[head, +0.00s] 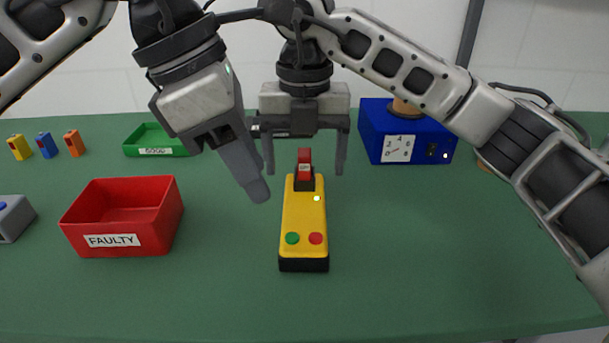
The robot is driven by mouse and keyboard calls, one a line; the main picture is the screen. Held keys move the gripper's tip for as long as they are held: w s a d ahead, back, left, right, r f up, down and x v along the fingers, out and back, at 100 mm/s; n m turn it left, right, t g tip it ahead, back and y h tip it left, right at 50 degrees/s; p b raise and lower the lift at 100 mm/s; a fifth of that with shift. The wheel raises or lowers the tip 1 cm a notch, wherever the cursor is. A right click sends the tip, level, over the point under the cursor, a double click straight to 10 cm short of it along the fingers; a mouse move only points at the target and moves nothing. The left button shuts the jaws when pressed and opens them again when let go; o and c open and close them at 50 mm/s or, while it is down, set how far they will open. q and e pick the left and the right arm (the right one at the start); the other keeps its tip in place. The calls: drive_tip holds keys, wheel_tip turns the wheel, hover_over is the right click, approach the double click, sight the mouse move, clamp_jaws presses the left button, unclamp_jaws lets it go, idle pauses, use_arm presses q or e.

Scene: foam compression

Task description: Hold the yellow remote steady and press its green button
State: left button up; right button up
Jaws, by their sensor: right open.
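The yellow remote (304,215) lies on the green table in the middle of the head view, its long side pointing away from me. Its green button (292,238) is at the near left, beside a red button (316,238). A red switch (304,165) stands at its far end, and a small light glows on its top. My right gripper (304,170) is open, its two fingers apart on either side of the remote's far end, with no visible contact. My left gripper (258,190) is left of the remote, pointing down to the right; its finger gap cannot be made out.
A red FAULTY box (150,240) stands left of the remote, and a green GOOD tray (155,140) behind it. A blue device with a dial (425,145) is at the back right. A grey box (12,220) and several small coloured remotes (46,145) are at the left. The front right is clear.

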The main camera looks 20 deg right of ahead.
sight(304, 178)
drive_tip(key=shift+f, duration=1.9)
drive_tip(key=c, duration=1.2)
use_arm(q)
clamp_jaws()
use_arm(e)
drive_tip(key=shift+c, duration=0.2)
